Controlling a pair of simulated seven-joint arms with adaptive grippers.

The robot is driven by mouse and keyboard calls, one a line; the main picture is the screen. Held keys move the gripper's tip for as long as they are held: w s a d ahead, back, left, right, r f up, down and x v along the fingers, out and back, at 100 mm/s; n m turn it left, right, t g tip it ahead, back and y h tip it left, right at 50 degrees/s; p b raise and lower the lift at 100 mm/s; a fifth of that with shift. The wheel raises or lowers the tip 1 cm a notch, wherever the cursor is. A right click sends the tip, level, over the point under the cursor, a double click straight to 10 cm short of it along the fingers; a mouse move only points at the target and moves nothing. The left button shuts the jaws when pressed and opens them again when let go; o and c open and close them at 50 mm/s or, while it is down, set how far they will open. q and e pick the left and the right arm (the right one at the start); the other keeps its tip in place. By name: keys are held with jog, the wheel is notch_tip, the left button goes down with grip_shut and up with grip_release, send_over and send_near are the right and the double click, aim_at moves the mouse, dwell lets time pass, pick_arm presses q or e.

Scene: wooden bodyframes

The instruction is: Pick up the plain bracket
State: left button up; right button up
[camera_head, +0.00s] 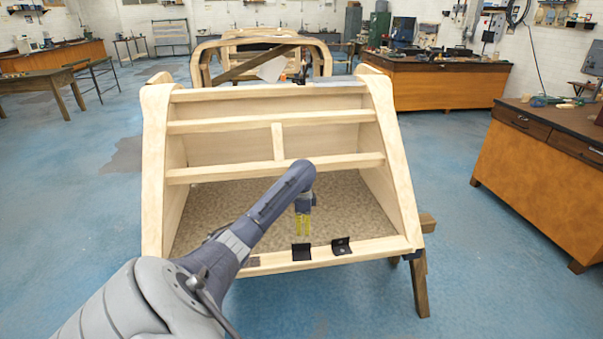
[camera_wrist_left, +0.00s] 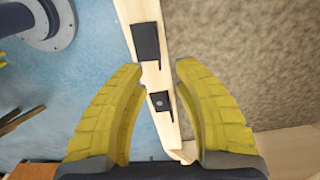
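Two small black brackets sit on the front rail of the wooden frame. The plain bracket (camera_head: 301,252) has no mark that I can see; it also shows at the top of the left wrist view (camera_wrist_left: 147,42). The other bracket (camera_head: 341,246), to its right, has a pale round spot, which is clear in the left wrist view (camera_wrist_left: 160,102). My left gripper (camera_head: 303,226) points down with yellow fingers, above the panel just behind the plain bracket in the picture. Its fingers (camera_wrist_left: 158,68) are apart and empty. My right gripper is in no view.
The pale wooden frame (camera_head: 275,124) has crossbars above and behind the front rail (camera_head: 380,246). A wooden stand leg (camera_head: 419,286) is below right. Workbenches (camera_head: 438,85) stand well away.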

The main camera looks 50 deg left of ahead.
pick_arm(q)
send_over(301, 251)
jog(key=f, duration=0.5)
jog(key=shift+w+a+f, duration=0.1)
jog(key=shift+w+f, duration=0.1)
jog(key=shift+w, duration=0.1)
jog(key=shift+s+f, duration=0.2)
jog(key=shift+f, duration=2.4)
jog(key=shift+c, duration=0.3)
grip_shut()
